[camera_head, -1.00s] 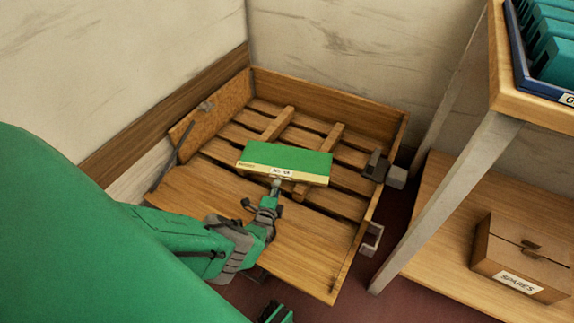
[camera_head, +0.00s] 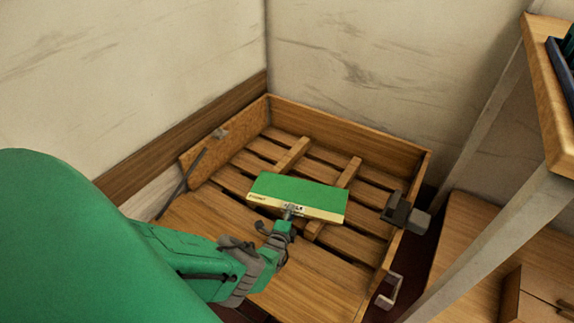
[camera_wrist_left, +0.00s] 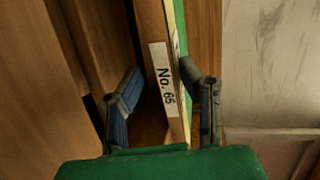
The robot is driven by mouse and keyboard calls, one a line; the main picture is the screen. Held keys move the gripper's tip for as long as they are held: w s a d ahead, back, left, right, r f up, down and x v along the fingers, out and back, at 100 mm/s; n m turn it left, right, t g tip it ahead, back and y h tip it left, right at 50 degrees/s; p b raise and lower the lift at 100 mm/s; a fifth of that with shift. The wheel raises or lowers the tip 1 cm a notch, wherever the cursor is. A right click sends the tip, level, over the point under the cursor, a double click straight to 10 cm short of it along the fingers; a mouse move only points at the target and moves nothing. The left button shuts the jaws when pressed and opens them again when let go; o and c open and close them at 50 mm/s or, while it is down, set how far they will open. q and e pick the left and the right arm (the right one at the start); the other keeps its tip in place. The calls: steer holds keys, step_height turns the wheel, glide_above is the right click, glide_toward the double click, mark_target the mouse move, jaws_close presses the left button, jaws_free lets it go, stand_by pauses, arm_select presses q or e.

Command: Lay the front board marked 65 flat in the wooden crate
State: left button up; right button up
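The green front board (camera_head: 300,195) lies roughly flat inside the wooden crate (camera_head: 350,130), over two raised bearers, though I cannot tell whether it touches them. Its pale front edge carries a label, which reads No. 65 in the left wrist view (camera_wrist_left: 164,85). My left gripper (camera_head: 287,216) is at the middle of that edge. In the left wrist view its fingers (camera_wrist_left: 160,85) stand on either side of the board's thickness. A dark gap shows between the left finger and the board, so it looks open. The right gripper is out of view.
Wooden bearers (camera_head: 292,154) cross the crate's slatted floor. A grey clamp-like fitting (camera_head: 403,212) and a handle (camera_head: 388,291) are on its right side. Walls stand close behind and left. A table with metal legs (camera_head: 490,240) stands at right, with a brown box (camera_head: 540,297) on its lower shelf.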

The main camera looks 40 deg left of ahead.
arm_select(q)
steer(key=shift+w+f, duration=0.15)
steer(key=shift+d+r, duration=0.35)
steer(key=shift+d, duration=0.15)
steer(key=shift+d+r, duration=0.15)
steer(key=shift+r, duration=0.05)
steer(key=shift+c, duration=1.4)
steer(key=c, duration=0.4)
steer(key=shift+a+f, duration=0.25)
steer(key=shift+a, duration=0.4)
jaws_close()
steer(key=shift+r, duration=0.1)
steer(key=r+p, duration=0.3)
steer(key=shift+d, duration=0.3)
steer(key=shift+f, duration=0.1)
steer(key=shift+a, duration=0.1)
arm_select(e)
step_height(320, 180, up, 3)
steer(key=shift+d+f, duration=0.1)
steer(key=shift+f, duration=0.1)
arm_select(q)
steer(key=shift+w, duration=0.1)
